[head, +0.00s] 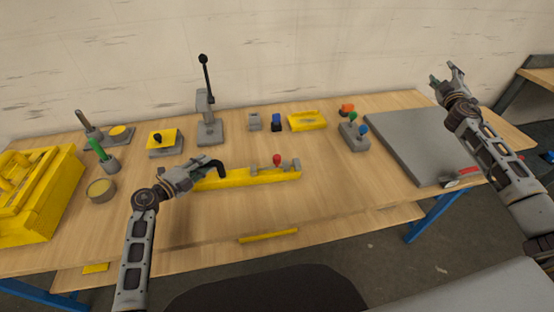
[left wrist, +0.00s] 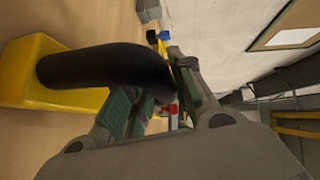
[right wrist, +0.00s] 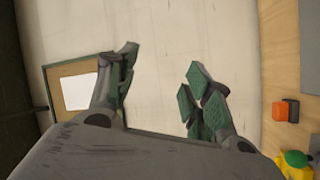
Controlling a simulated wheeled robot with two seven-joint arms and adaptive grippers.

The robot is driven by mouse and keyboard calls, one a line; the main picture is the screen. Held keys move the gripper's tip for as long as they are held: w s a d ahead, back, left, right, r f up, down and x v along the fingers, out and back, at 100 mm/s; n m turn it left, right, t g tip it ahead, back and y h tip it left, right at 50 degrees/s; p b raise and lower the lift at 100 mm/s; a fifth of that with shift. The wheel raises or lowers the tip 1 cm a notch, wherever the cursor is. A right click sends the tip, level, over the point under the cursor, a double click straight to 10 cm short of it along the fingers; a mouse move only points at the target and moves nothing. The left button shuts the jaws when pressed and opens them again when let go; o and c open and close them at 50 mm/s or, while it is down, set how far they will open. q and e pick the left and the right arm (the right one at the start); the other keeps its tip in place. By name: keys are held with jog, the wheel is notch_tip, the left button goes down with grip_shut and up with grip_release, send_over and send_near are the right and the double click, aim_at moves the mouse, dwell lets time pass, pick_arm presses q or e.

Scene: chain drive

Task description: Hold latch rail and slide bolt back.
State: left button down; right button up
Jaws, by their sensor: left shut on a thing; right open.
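The yellow latch rail (head: 250,177) lies along the middle of the table. A black curved handle (head: 215,164) rises at its left end. The bolt's red knob (head: 277,159) stands upright on the rail, near grey brackets (head: 295,164) toward its right end. My left gripper (head: 203,172) is shut on the black handle. In the left wrist view the handle (left wrist: 105,67) runs between the fingers, and the red knob is mostly hidden behind them. My right gripper (head: 447,77) is open and empty, raised over the right back of the table, far from the bolt.
A grey plate (head: 405,140) covers the table's right side. A lever stand (head: 208,125), a yellow block (head: 307,121) and a joystick box (head: 354,136) stand behind the rail. A yellow case (head: 40,205) stands at far left. The table in front of the rail is mostly clear.

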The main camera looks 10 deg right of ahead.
jog(key=w+a+f+n+y, duration=0.1)
jog(key=w+a+y, duration=0.1)
jog(key=a, duration=0.3)
jog(key=g+y, duration=0.4)
jog(key=y, duration=1.5)
send_near(277, 159)
jog(key=d+f, duration=0.1)
jog(key=shift+s+d, duration=0.2)
jog(key=shift+w, duration=0.1)
jog(key=shift+x, duration=5.9)
jog(key=shift+w+f, duration=0.1)
jog(key=shift+f, duration=0.05)
